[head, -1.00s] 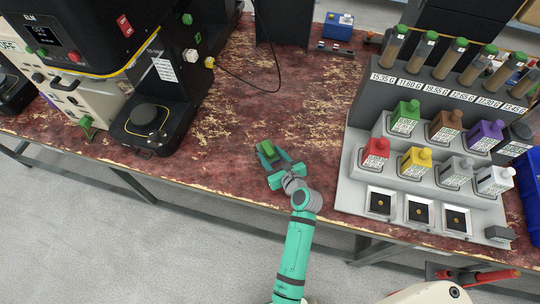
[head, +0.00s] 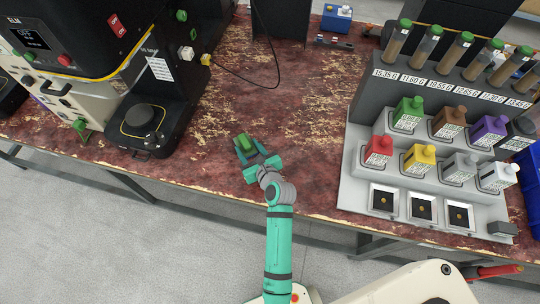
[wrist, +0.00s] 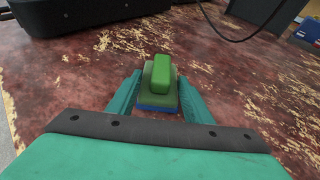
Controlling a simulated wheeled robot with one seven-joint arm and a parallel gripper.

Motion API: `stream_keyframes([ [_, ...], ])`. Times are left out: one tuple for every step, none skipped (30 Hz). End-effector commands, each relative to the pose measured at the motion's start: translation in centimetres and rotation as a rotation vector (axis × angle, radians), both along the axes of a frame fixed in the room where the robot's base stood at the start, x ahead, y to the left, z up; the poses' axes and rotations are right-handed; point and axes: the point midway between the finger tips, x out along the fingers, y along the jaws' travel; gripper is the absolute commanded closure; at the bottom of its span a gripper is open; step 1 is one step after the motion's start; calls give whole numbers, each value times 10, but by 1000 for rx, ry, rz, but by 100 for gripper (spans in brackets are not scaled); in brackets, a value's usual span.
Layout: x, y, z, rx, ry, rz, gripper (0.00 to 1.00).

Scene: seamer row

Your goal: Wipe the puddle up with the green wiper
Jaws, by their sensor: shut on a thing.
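The green wiper (head: 244,143) is a small block with a bright green grip on top and a blue lower edge. My gripper (head: 254,154) is shut on it, low over the worn red-brown bench top (head: 300,110). In the wrist view the wiper (wrist: 160,78) sits between the two teal fingers of my gripper (wrist: 157,102). I cannot tell whether its underside touches the bench. I cannot make out a puddle against the mottled surface.
A black machine (head: 145,125) stands at the left. A grey stepped rack (head: 355,150) with coloured bottles and tubes stands at the right. A dark cable (head: 277,65) lies toward the back. The bench middle is mostly clear.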

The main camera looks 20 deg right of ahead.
Motion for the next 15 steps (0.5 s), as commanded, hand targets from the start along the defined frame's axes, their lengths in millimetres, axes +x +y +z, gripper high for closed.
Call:
stream_keyframes([
  [0,-1,15,-5,-6,-1,79],
  [0,-1,21,-4,-4,-3,79],
  [0,-1,22,-2,-2,-1,79],
  [0,-1,24,-2,-1,-1,79],
  [0,-1,27,-3,-1,-2,79],
  [0,0,30,-2,-1,-1,79],
  [0,0,33,-2,-2,0,79],
  [0,1,36,-3,-2,1,79],
  [0,1,40,-2,-2,2,79],
  [0,2,42,-2,-2,3,79],
  [0,2,45,-2,-2,3,79],
  [0,2,49,-3,-3,3,79],
  [0,2,52,-3,-2,3,79],
  [0,2,54,-4,-2,4,79],
  [0,2,58,-3,-2,3,79],
])
